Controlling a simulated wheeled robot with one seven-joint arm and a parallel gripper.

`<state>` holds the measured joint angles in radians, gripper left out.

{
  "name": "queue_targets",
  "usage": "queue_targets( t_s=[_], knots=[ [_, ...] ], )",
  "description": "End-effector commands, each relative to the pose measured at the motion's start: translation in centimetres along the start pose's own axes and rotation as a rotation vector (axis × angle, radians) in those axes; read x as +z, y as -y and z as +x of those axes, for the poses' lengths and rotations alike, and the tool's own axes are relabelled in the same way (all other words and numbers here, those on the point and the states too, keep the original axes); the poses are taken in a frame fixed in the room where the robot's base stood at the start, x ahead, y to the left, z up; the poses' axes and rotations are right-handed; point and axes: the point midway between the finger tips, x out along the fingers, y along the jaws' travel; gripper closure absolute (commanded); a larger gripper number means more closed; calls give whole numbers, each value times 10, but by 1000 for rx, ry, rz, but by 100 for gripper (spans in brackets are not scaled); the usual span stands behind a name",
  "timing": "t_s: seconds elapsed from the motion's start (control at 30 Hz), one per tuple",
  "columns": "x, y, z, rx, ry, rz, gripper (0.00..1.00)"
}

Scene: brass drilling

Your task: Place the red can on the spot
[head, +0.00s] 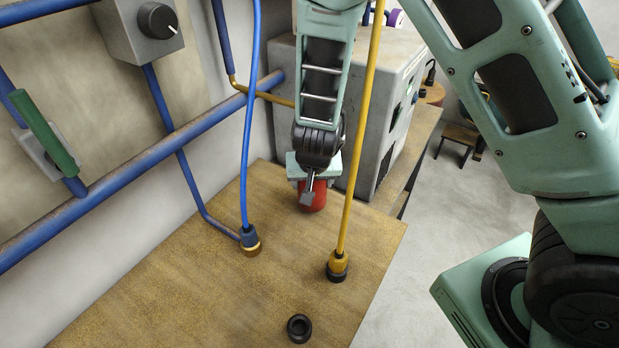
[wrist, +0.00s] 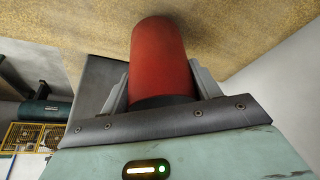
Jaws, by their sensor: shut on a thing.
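The red can (head: 314,196) is under my gripper (head: 308,190) at the back of the wooden table (head: 190,290), close to the grey box. In the wrist view the red can (wrist: 160,60) sits between the two fingers of my gripper (wrist: 158,90), which are shut on its sides. The far end of the can appears against the table surface; I cannot tell whether it touches. No marked spot can be made out on the table in either view.
A black ring (head: 299,328) lies near the front. A grey box (head: 385,120) stands behind the can. The left of the table is clear.

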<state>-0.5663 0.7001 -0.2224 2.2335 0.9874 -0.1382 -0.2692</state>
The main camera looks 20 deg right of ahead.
Motion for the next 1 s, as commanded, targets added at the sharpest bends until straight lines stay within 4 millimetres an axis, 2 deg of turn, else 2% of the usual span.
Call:
queue_targets(
  t_s=[0.03, 0.1, 0.2, 0.6, 0.63, 0.7, 1.0],
  knots=[
    [-4, 7, -3, 0, -1, -4, 62],
    [0, 6, 10, 2, 2, 1, 62],
    [2, 6, 15, 1, 0, 2, 62],
    [4, 6, 19, 0, 0, 0, 62],
    [4, 6, 18, 0, 0, -1, 30],
    [4, 6, 18, 0, 0, 0, 16],
    [2, 6, 15, 0, -1, 0, 16]
  ],
)
